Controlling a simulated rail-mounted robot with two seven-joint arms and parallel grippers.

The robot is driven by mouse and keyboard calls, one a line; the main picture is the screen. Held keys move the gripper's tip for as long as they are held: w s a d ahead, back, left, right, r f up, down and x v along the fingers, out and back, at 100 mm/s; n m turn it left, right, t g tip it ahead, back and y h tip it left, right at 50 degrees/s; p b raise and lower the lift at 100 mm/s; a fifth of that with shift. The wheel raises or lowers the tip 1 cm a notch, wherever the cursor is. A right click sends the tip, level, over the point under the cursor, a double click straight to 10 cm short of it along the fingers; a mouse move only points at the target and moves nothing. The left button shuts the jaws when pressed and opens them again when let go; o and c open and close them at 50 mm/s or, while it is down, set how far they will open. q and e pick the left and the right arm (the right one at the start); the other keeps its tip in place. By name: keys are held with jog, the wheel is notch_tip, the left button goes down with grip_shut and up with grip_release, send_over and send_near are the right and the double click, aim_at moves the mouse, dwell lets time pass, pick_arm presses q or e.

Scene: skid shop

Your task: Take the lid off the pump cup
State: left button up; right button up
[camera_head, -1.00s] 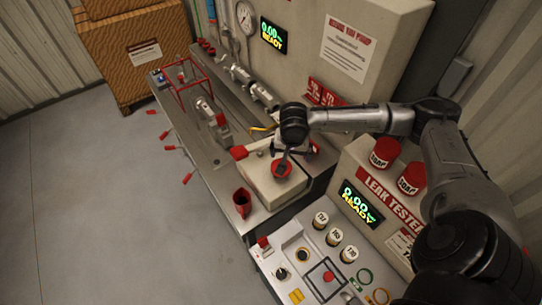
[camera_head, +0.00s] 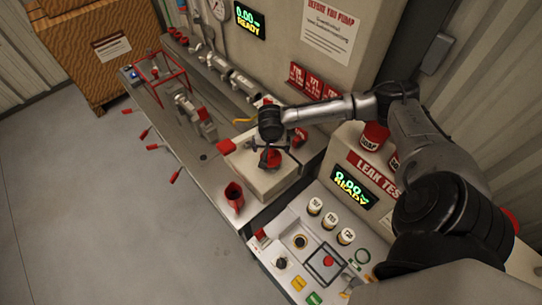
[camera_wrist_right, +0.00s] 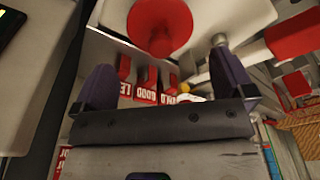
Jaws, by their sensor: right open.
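A pale box-shaped block (camera_head: 262,182) sits on the steel bench. A round red part (camera_head: 270,160), which looks like the lid of the pump cup, shows at the top of the block, partly hidden by my gripper. My right gripper (camera_head: 271,153) is above it with its fingers pointing down. In the right wrist view the red round part (camera_wrist_right: 160,22) lies beyond the two open fingers (camera_wrist_right: 161,78), with nothing between them. I cannot tell whether the fingers touch it. My left gripper is not in view.
A red open cup (camera_head: 234,197) stands at the bench's front edge. A red wire frame (camera_head: 162,75) and steel fittings (camera_head: 228,70) stand farther back. The leak tester panel (camera_head: 318,245) is at the near right. Red levers (camera_head: 153,147) stick out in front. The floor is clear.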

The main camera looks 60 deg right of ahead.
aim_at(271, 152)
jog(key=shift+w+d+f+p, duration=0.1)
jog(key=shift+d+f+p, duration=0.1)
jog(key=shift+f, duration=1.1)
jog(key=shift+w+d+f+p, duration=0.1)
jog(key=shift+f+p, duration=0.05)
jog(key=shift+f, duration=1.1)
jog(key=c, duration=0.7)
